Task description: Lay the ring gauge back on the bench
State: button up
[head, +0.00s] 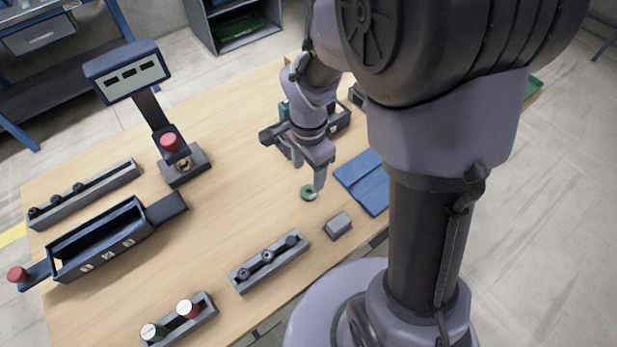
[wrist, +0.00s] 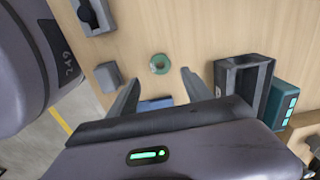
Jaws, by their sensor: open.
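The ring gauge is a small green ring (head: 308,193) with a hole in its middle. It lies on the wooden bench (head: 215,215), left of the blue cloth, and also shows in the wrist view (wrist: 159,64). My gripper (head: 308,172) is just above and behind the ring in the head view. In the wrist view my gripper (wrist: 160,88) has its two fingers spread wide with nothing between them. The ring shows beyond the fingertips, apart from them.
A folded blue cloth (head: 364,182) and a small grey block (head: 338,225) lie near the ring. A grey rack (head: 268,262) with dark parts stands at the front. A display stand (head: 150,110) and long dark tray (head: 100,240) are at left. Bench between is clear.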

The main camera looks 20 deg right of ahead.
notch_tip(320, 180, up, 12)
jog(key=s+a+n+t, duration=0.1)
jog(key=s+n+t, duration=0.1)
jog(key=n, duration=0.1)
jog(key=s+a+r+n+t+y, duration=0.2)
jog(key=s+a+r+n+t, duration=0.1)
jog(key=s+r+n, duration=0.4)
jog(key=s+r+p, duration=0.1)
jog(key=s, duration=0.2)
jog(key=shift+s+t, duration=0.4)
jog(key=shift+f+b, duration=2.1)
jog(key=shift+b, duration=0.2)
